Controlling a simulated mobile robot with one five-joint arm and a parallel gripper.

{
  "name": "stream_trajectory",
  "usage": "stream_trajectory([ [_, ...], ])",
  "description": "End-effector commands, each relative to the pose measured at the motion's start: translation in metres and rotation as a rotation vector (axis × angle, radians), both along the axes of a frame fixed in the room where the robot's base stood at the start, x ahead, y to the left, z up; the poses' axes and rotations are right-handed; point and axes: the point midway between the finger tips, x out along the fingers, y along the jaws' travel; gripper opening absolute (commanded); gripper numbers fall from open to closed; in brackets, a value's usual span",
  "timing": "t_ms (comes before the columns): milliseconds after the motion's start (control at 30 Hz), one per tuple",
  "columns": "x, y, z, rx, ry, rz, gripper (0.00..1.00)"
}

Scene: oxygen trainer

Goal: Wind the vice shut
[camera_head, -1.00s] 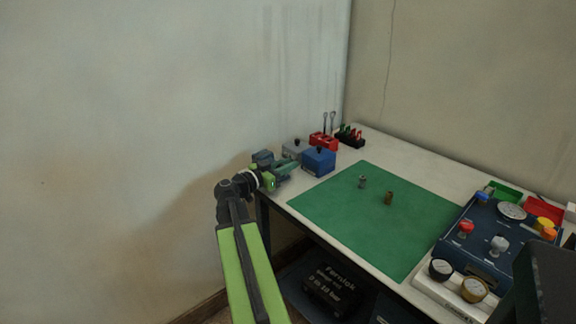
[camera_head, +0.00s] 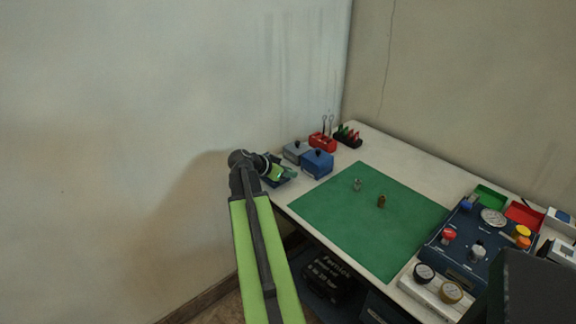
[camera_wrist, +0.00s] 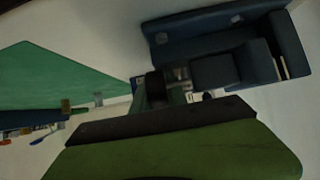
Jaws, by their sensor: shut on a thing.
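The dark blue vice (camera_wrist: 208,24) fills the upper right of the wrist view, with its jaw blocks apart and a gap between them. In the head view it sits at the table's near left corner, mostly hidden behind my gripper (camera_head: 288,174). In the wrist view my gripper (camera_wrist: 166,98) is at the screw end of the vice. It is shut on the vice handle, which is mostly hidden between the fingers.
A blue box (camera_head: 318,164) and a grey box (camera_head: 295,151) stand close behind the gripper. A green mat (camera_head: 365,235) bears two small fittings. A red rack (camera_head: 321,142) stands at the back, and a blue panel (camera_head: 470,243) with knobs at the right.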

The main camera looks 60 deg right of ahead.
Motion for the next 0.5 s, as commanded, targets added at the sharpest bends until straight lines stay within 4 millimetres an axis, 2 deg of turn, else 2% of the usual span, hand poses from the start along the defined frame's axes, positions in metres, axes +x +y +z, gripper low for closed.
stream_trajectory([
  [500, -0.002, -0.0002, -0.003, 0.064, -0.019, -0.004, 0.0],
])
